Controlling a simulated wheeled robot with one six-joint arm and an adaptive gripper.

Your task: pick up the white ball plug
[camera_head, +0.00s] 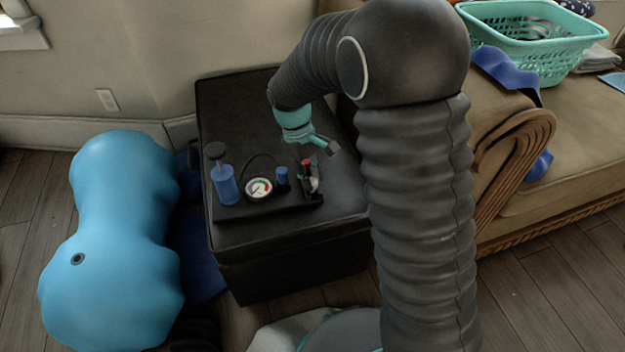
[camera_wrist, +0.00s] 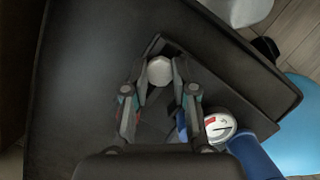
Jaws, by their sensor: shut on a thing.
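The white ball plug (camera_wrist: 159,70) shows in the wrist view between the two fingertips of my gripper (camera_wrist: 159,77), which is shut on it. In the head view my gripper (camera_head: 328,147) is over the black ottoman (camera_head: 235,110), just behind and right of the small dark tray (camera_head: 262,208). I cannot make out the plug there.
A blue pump (camera_head: 226,184), a round gauge (camera_head: 258,188), a small blue cylinder (camera_head: 282,176) and a red-topped item (camera_head: 306,170) stand on the tray. A large light-blue peanut ball (camera_head: 115,240) is left of the ottoman. A sofa (camera_head: 500,130) with a teal basket (camera_head: 530,40) is right.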

